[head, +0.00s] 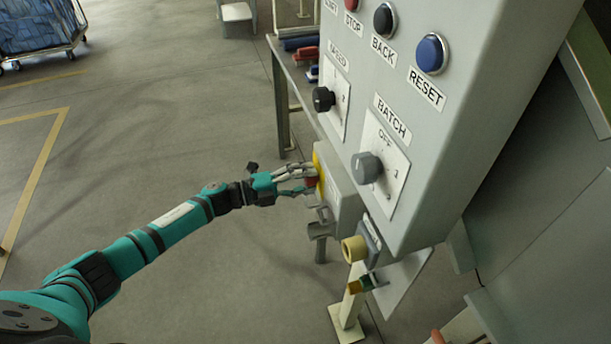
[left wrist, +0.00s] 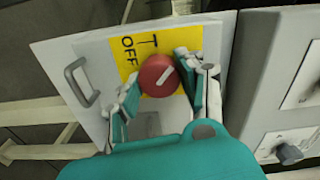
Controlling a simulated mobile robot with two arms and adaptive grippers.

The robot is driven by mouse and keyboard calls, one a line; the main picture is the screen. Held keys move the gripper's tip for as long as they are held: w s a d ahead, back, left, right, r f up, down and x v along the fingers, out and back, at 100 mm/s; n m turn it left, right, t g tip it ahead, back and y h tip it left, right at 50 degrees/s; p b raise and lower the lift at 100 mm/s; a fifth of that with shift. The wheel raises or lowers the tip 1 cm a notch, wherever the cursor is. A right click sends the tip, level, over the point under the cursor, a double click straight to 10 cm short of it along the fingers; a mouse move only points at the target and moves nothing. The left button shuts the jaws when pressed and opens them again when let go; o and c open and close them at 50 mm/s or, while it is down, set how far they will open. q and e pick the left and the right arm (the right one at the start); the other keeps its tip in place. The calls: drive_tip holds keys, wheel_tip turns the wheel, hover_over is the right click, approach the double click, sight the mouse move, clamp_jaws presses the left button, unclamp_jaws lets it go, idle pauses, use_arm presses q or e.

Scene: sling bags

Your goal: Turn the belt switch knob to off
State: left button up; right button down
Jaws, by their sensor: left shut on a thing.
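The red belt switch knob (left wrist: 158,75) sits on a yellow plate (left wrist: 125,56) on a light grey switch box (left wrist: 70,48). The plate reads "OFF" with part of another mark, and the rest is hidden. A white line on the knob slants to the upper right in the left wrist view. My left gripper (left wrist: 157,86) has a finger on each side of the knob and is shut on it. In the head view the left gripper (head: 302,181) reaches the box (head: 342,192) from the left. My right gripper does not show.
A large grey control panel (head: 440,150) stands just right of the switch box, with a black knob (head: 323,98), a grey BATCH knob (head: 367,167) and several push buttons. The floor at left is open.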

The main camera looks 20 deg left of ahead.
use_arm(q)
drive_tip(key=n+p, duration=0.1)
drive_tip(key=n, duration=0.3)
drive_tip(key=shift+r+n, duration=0.1)
drive_tip(key=shift+n, duration=0.2)
drive_tip(key=shift+n+p, duration=0.8)
drive_tip(key=shift+n, duration=1.1)
drive_tip(key=o, duration=1.2)
drive_tip(key=v, duration=1.2)
